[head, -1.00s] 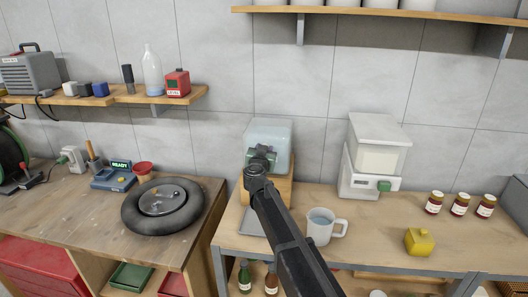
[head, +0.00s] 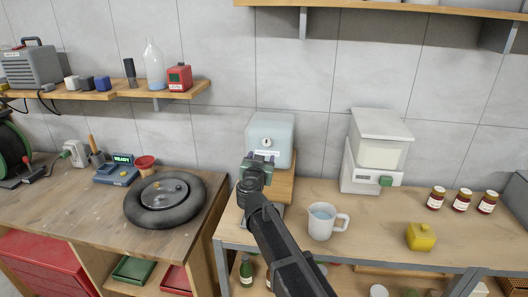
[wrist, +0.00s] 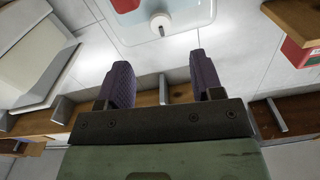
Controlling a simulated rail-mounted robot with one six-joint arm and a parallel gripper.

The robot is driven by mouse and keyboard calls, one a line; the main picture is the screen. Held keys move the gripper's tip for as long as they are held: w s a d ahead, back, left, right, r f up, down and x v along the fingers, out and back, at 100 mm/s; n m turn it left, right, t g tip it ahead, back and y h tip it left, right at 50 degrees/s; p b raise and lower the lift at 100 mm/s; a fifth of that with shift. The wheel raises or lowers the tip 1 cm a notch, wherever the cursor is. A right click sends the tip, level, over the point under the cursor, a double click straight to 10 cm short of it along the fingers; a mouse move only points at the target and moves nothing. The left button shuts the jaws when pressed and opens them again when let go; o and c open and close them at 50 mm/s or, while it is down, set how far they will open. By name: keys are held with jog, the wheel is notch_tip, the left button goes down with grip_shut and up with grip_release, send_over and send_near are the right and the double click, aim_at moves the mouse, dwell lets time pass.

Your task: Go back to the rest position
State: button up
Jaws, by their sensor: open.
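My gripper (head: 254,166) is raised in front of the pale blue box (head: 284,130) in the head view. In the wrist view my gripper (wrist: 160,75) has its two dark ribbed fingers apart, with nothing between them. The box front (wrist: 190,18) shows beyond the fingers, with a round white fitting and a small grey piece (wrist: 161,25) on it. In the head view this fitting (head: 267,142) shows just above my gripper, apart from it. My arm hides part of the bench in front of the box.
A mug of water (head: 320,222) and a white dispenser (head: 376,155) stand right of my arm. A yellow block (head: 421,237) and several jars (head: 462,201) are farther right. A wall shelf (head: 380,18) runs above.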

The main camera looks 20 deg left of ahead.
jog(key=shift+s+d, duration=0.1)
jog(key=shift+s, duration=0.35)
